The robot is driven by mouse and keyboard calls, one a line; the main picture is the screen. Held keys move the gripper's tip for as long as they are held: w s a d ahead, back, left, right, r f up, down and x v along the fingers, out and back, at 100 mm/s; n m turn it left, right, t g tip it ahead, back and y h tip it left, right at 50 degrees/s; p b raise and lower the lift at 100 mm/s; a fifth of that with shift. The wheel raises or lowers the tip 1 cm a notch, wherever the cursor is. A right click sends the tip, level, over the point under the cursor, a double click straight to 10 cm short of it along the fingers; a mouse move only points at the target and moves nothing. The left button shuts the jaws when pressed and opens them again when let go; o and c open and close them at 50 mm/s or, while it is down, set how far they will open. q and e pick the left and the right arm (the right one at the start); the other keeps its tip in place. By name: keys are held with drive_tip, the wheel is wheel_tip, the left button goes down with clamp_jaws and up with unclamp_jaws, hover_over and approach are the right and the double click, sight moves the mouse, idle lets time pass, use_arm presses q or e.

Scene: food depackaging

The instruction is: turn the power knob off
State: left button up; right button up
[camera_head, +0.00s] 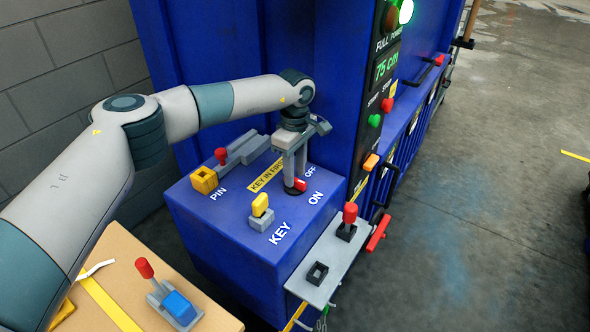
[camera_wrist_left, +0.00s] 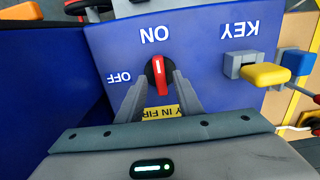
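The power knob (camera_head: 299,185) is a round black dial with a red handle on the blue box top, beside the printed words ON and OFF. In the left wrist view, the red handle of the knob (camera_wrist_left: 158,78) has a white line and lies toward the word ON. My left gripper (camera_head: 292,174) points down over the knob. In the left wrist view, the fingers of my left gripper (camera_wrist_left: 158,88) are apart, one on each side of the knob. Whether they touch it is unclear. My right gripper is not in view.
A yellow key (camera_head: 260,205) stands in a grey holder near the knob. A red-tipped pin (camera_head: 221,156) and yellow socket (camera_head: 204,180) are on the same box. A red-handled lever (camera_head: 349,216) stands at the right. A cardboard-coloured surface (camera_head: 130,290) is at lower left.

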use_arm(q)
drive_tip(key=shift+f, duration=0.85)
clamp_jaws()
